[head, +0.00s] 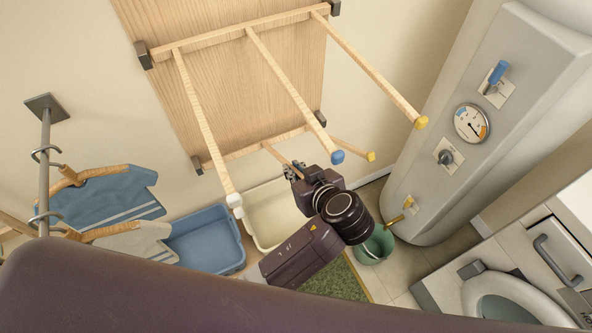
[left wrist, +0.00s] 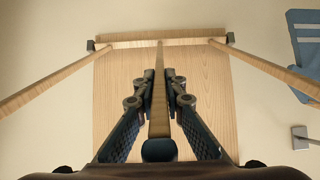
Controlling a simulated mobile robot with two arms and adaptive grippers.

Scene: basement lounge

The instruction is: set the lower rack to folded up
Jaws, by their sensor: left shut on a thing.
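The lower rack (head: 245,151) is a wooden crossbar with rods at the bottom of a wooden wall board (head: 235,80). Its rods stick out from the wall, and one has a yellow tip (head: 370,156). My left gripper (head: 293,170) is shut around its middle rod. In the left wrist view, the rod (left wrist: 159,90) runs between the fingers, with its blue tip (left wrist: 158,150) close to the camera. The lower rack's white-tipped side is not clear in the head view. The right gripper is not in view.
The upper rack (head: 220,35) sticks out above, its rods tipped white, blue and yellow. A blue tub (head: 205,240), a cream tub (head: 270,225) and a green bucket (head: 374,248) stand below. A boiler (head: 480,110) is at right; shirts (head: 105,195) hang at left.

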